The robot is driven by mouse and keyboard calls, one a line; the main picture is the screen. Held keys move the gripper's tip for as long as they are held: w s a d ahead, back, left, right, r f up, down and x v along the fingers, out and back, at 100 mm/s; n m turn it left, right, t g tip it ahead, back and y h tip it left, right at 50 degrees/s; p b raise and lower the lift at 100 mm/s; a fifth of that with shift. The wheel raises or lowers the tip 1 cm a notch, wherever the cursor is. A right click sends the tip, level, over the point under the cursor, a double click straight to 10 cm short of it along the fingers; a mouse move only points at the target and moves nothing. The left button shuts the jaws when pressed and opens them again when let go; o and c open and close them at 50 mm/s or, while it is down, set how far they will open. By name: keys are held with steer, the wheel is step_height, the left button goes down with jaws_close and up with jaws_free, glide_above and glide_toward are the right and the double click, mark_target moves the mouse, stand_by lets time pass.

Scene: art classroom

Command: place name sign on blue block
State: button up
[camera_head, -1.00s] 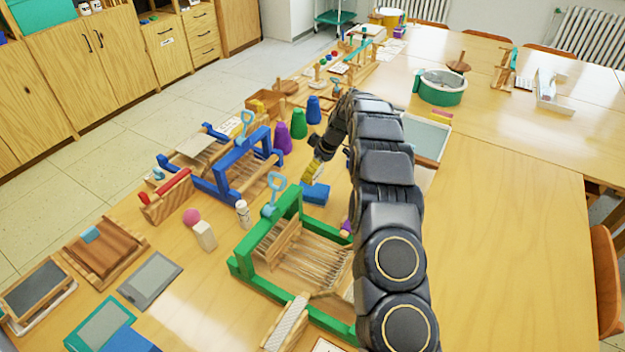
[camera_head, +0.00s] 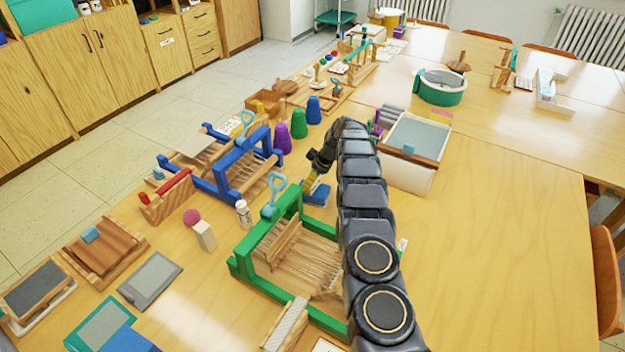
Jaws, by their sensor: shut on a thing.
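The blue block (camera_head: 317,194) lies on the table behind the green loom frame, partly hidden by my arm. My gripper (camera_head: 309,185) points down just left of the block, close to it. It is shut on a small yellow piece (camera_head: 309,181), apparently the name sign. The piece is too small to read, and my arm and fingers cover part of it. I cannot tell whether it touches the block.
The green loom frame (camera_head: 240,264) with a light blue scoop (camera_head: 274,190) stands in front. The blue loom frame (camera_head: 238,162) is to the left.

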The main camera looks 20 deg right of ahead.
steer(key=shift+f, duration=0.1)
steer(key=o, duration=1)
steer(key=shift+o, duration=0.2)
steer(key=v, duration=1.2)
steer(key=s+a+r+m+g, duration=0.1)
steer(key=s+a+r+m, duration=0.1)
steer(key=s+a+r, duration=0.65)
steer(key=s+a+r+m+g, duration=0.1)
steer(key=s+a+r+g, duration=0.15)
steer(key=s+r, duration=0.6)
steer(key=s+f+m+g+h, duration=0.1)
steer(key=s+m, duration=0.5)
steer(key=s, duration=2.4)
steer(key=shift+s+f+h, duration=0.35)
steer(key=shift+f+h, duration=0.4)
steer(key=shift+h, duration=0.35)
steer(key=shift+g, duration=0.25)
